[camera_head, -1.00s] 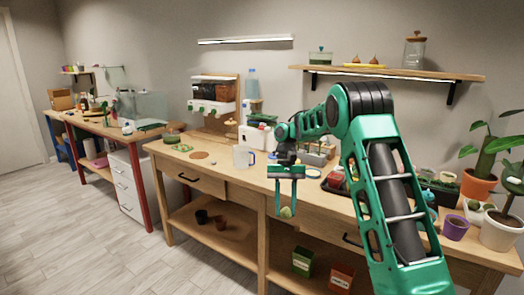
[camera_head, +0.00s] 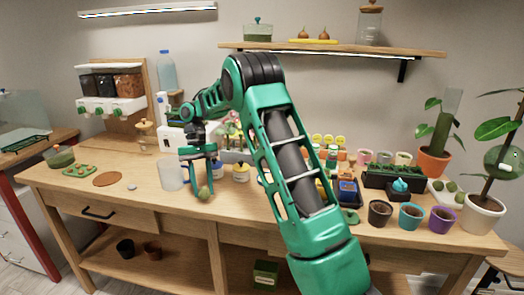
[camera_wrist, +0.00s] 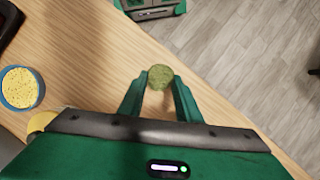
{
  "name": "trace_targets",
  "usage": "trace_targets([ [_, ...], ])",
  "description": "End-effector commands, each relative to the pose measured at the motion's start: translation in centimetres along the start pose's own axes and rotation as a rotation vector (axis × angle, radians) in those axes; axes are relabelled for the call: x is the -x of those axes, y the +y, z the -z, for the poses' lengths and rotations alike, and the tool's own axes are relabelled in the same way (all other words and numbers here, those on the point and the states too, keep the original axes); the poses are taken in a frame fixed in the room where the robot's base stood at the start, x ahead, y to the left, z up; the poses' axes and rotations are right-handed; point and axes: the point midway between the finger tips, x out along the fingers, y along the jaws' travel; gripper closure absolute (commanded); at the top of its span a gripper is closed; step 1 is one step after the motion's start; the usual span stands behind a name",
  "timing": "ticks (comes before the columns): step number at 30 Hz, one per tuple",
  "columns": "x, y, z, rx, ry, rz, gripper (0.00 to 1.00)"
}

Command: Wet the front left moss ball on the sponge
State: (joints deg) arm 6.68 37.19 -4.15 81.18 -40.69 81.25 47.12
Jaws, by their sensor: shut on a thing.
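My gripper (camera_head: 202,176) is shut on a green moss ball (camera_head: 205,192), held between the fingertips over the front part of the workbench. In the wrist view the moss ball (camera_wrist: 160,77) sits at the tips of both green fingers. A round, speckled yellow sponge (camera_wrist: 19,87) in a blue-rimmed dish (camera_wrist: 37,103) lies on the bench at the left of the wrist view, apart from the ball. More moss balls (camera_head: 451,187) rest in a pale tray (camera_head: 435,194) at the right of the bench.
Several pots (camera_head: 411,215) line the right front. The bench's front edge (camera_wrist: 215,115) is close under the gripper.

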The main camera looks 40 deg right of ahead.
Motion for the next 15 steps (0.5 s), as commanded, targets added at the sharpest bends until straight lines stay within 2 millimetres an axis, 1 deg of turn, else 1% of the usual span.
trace_targets([
  [9, -0.2, -1.4, -0.2, 0.018, -0.001, -0.008, 0.87],
  [13, -0.2, -1.5, -0.3, 0.017, -0.001, -0.008, 0.87],
  [15, -0.1, -1.1, -0.3, 0.000, 0.001, 0.000, 0.87],
])
